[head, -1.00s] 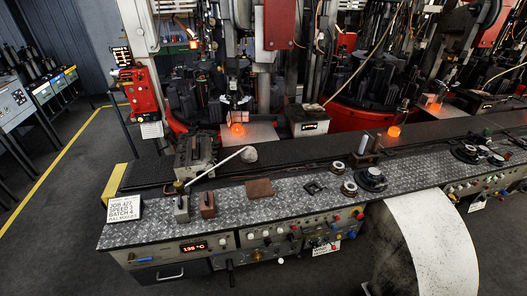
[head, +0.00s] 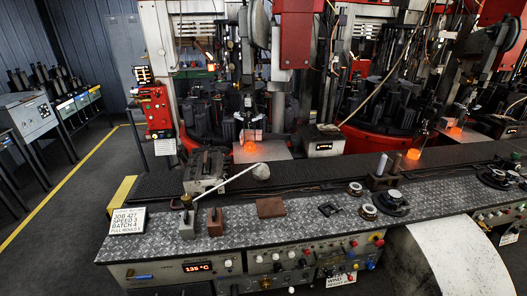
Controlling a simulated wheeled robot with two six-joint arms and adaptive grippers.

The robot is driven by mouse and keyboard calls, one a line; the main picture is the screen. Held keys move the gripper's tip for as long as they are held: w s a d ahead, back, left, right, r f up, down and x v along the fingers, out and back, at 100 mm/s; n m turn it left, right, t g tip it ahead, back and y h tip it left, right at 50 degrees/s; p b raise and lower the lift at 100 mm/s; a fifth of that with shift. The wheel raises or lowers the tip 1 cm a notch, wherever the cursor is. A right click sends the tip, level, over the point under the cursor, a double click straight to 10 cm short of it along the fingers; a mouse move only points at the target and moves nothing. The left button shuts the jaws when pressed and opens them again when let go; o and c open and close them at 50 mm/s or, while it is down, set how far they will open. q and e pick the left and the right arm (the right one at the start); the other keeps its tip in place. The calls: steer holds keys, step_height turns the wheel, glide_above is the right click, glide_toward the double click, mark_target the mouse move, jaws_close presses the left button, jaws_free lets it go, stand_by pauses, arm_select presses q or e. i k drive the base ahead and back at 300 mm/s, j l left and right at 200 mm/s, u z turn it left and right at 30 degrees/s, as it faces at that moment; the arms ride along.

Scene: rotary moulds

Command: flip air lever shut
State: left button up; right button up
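Neither of my grippers shows in the head view. I cannot tell for sure which part is the air lever. A small upright lever with a brass-coloured knob stands on a grey block (head: 186,224) at the left of the patterned metal console top (head: 330,240). A brown block (head: 215,222) stands beside it. A blue handle (head: 141,277) shows low on the console's front, at the left. Several small coloured knobs and levers sit on the front panel (head: 300,260); they are too small to tell their positions.
A long pale rod with a grey rounded end (head: 261,172) slants over the console. A white job sign (head: 127,220) stands at the left end. Glowing orange pieces (head: 249,147) lie near the machines behind. Left floor is open.

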mark_target(139, 278)
steer(key=i+j+u, duration=0.15)
steer(key=u, duration=1.3)
